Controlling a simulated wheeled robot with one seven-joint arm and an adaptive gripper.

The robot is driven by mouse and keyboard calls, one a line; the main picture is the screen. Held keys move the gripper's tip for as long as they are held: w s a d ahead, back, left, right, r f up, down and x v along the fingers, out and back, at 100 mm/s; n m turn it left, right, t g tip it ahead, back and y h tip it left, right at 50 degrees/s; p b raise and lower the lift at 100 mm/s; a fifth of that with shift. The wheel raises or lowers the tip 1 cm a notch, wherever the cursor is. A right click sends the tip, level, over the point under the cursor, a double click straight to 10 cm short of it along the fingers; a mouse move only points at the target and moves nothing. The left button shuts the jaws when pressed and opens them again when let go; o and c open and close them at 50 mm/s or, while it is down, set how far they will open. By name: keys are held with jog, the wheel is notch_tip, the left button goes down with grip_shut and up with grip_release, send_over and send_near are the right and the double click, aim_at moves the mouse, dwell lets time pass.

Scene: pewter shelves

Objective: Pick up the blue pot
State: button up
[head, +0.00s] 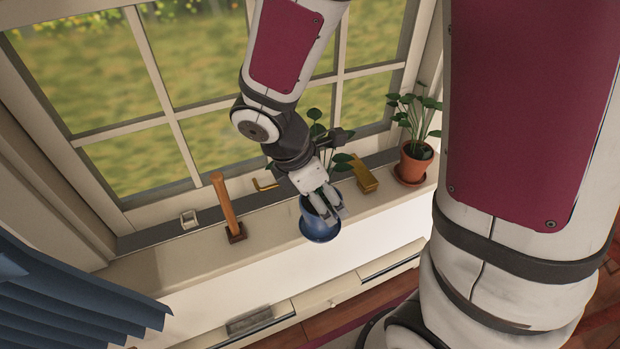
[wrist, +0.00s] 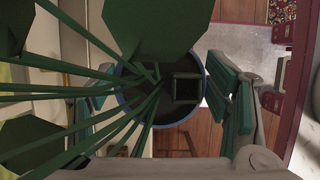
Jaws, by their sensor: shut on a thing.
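The blue pot (head: 318,230) holds a green leafy plant and overlaps the front edge of the window sill in the head view. My gripper (head: 324,206) reaches down from above with its fingers shut on the pot. In the wrist view the pot's blue rim (wrist: 168,126) sits between the two finger pads, with dark soil inside and long stems leaning left. Leaves and stems hide part of the left finger. I cannot tell whether the pot's base touches the sill.
A terracotta pot with a plant (head: 414,162) stands on the sill (head: 190,262) at right. A yellow block (head: 364,178) lies between it and my gripper. A wooden-handled tool (head: 227,205) stands upright at left. The window is behind; a blue curtain (head: 70,300) hangs at lower left.

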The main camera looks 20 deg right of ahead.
jog(key=s+p, duration=0.7)
jog(key=shift+s+d+r, duration=0.25)
jog(key=shift+s+r, duration=0.1)
jog(key=shift+r, duration=0.1)
